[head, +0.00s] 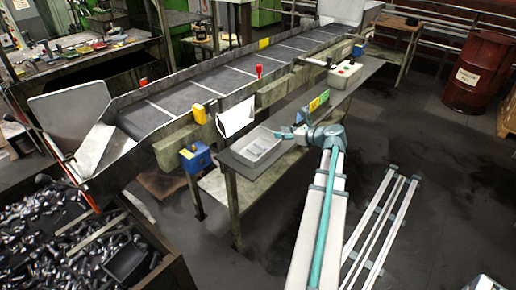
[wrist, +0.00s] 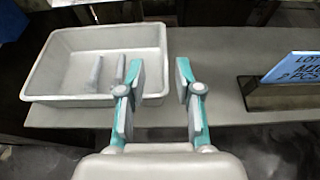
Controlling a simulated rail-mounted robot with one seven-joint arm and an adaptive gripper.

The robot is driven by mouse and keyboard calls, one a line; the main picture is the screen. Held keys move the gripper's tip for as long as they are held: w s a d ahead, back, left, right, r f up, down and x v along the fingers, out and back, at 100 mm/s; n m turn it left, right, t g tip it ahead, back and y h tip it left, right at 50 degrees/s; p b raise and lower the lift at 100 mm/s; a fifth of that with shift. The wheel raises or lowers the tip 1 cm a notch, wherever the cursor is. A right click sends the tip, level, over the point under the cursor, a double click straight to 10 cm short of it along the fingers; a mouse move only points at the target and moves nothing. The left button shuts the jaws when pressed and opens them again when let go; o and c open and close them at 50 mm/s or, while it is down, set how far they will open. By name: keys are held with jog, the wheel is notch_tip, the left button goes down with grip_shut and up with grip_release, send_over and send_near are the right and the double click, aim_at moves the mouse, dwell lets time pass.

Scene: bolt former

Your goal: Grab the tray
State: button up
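The tray (head: 243,157) is a light grey, shallow rectangular box on the near end of the narrow side table. In the wrist view the tray (wrist: 62,72) fills the upper left, with two bolt-like metal pieces (wrist: 95,73) inside it. My gripper (head: 293,133) is at the tray's right side. In the wrist view my gripper (wrist: 160,73) is open with nothing held. Its left finger overlaps the inside of the tray, its right finger is beyond the tray, and the right wall lies in the gap between them. Whether the fingers reach below the rim is unclear.
The side table (head: 345,87) runs along a conveyor (head: 225,82). A lettered sign (head: 318,101) stands right of my gripper; its blue face (wrist: 292,67) shows in the wrist view. A button box (head: 345,70) is farther back. A bin of bolts (head: 60,240) is at lower left.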

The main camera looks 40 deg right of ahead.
aim_at(271, 132)
jog(key=shift+f+p+x, duration=0.2)
jog(key=shift+p+x, duration=0.6)
jog(key=shift+x, duration=2.45)
jog(key=shift+d, duration=0.15)
grip_shut()
